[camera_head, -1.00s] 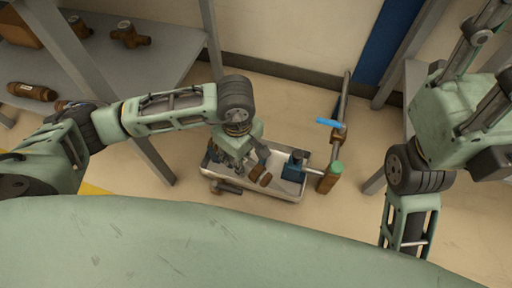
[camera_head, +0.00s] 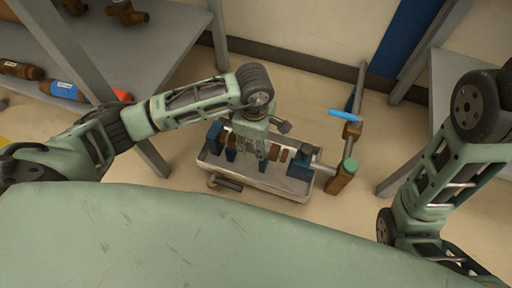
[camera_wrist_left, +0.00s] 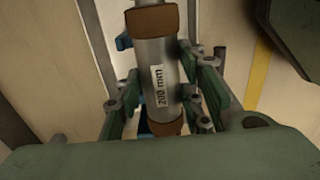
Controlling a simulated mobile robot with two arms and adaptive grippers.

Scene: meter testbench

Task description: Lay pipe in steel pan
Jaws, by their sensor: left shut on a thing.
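In the left wrist view, my left gripper (camera_wrist_left: 160,105) is shut around the middle of a pipe (camera_wrist_left: 156,58). The pipe is a grey metal tube with brown collars at both ends and a "200 mm" label. In the head view, my left gripper (camera_head: 262,150) points down over the steel pan (camera_head: 265,184), a shallow rectangular metal tray. Brown pieces show beside the fingers there, but the gripper hides most of the pipe. I cannot tell whether the pipe touches the pan. My right gripper is out of view; only its arm shows at the right.
Blue blocks (camera_head: 301,163) stand at the pan. A pipe run with a blue-handled valve (camera_head: 346,115) and a green-capped brown fitting (camera_head: 343,176) stands just right of it.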

